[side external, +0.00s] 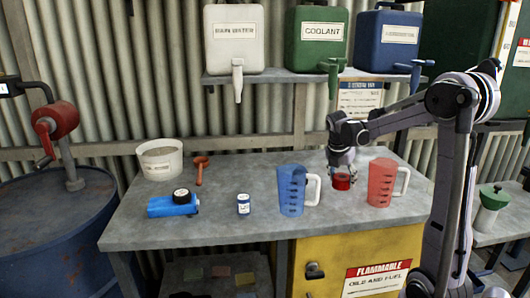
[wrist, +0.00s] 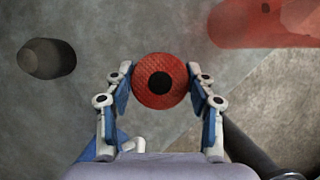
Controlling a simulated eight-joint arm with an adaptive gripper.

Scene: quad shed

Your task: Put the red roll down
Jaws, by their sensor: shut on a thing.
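The red roll (side external: 341,182) is a short red cylinder at the right part of the grey workbench, between the blue jug and the red jug. In the wrist view the red roll (wrist: 160,81) shows its round end with a dark centre. My gripper (side external: 341,172) is shut on the roll from above. In the wrist view the two fingers of my gripper (wrist: 161,92) press on either side of it. The roll is at or just above the bench top; I cannot tell whether it touches.
The blue jug (side external: 291,190) stands left of the roll and the red jug (side external: 381,182) right of it. Bare bench (side external: 235,175) lies between.

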